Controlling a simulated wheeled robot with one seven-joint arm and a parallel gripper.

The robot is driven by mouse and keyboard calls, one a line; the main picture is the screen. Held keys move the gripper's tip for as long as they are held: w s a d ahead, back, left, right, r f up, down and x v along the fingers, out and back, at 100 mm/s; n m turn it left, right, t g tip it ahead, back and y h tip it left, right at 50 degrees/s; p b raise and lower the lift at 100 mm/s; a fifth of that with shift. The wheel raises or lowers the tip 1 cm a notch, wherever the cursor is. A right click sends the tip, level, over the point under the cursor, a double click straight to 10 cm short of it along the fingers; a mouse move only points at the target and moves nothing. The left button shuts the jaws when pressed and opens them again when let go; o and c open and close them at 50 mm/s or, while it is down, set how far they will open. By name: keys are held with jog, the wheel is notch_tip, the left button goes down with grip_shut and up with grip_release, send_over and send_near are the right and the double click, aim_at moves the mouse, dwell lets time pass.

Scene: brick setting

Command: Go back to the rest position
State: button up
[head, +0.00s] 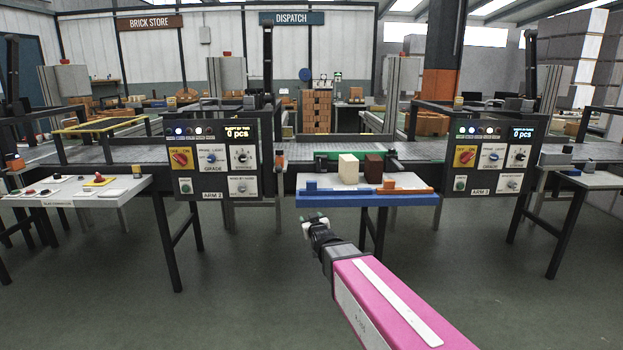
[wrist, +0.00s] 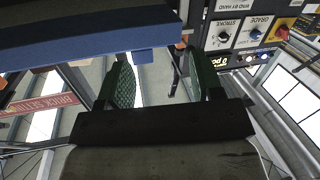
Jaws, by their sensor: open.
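My gripper (head: 316,222) is held in the air in front of the small blue-edged work table (head: 350,201), a little below its top, with the pink arm link reaching up from the lower right. In the wrist view my gripper (wrist: 165,85) shows two green-padded fingers standing apart, with nothing between them. The wrist view is turned over, and the blue table edge (wrist: 90,42) crosses its upper left. On the table stand a cream block (head: 348,168) and a dark brown block (head: 374,168), both apart from my gripper.
Control panels stand left (head: 211,158) and right (head: 491,156) of the table. A side table with small parts (head: 75,192) is at the left, and another table (head: 595,180) at the right. The conveyor (head: 120,150) runs behind. The green floor in front is clear.

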jog(key=s+d+f+m+g+h, duration=0.2)
jog(key=s+d+f+g, duration=0.25)
jog(key=d+f, duration=0.35)
jog(key=s+d+f+m+g+h, duration=0.1)
jog(key=s+d+f+g, duration=0.4)
jog(key=s, duration=0.4)
jog(key=s+d+f+m+g+h, duration=0.1)
jog(key=s+d+f+g, duration=0.5)
jog(key=s, duration=0.4)
jog(key=shift+f+m+g, duration=0.15)
jog(key=shift+m+g, duration=0.15)
jog(key=shift+g, duration=0.15)
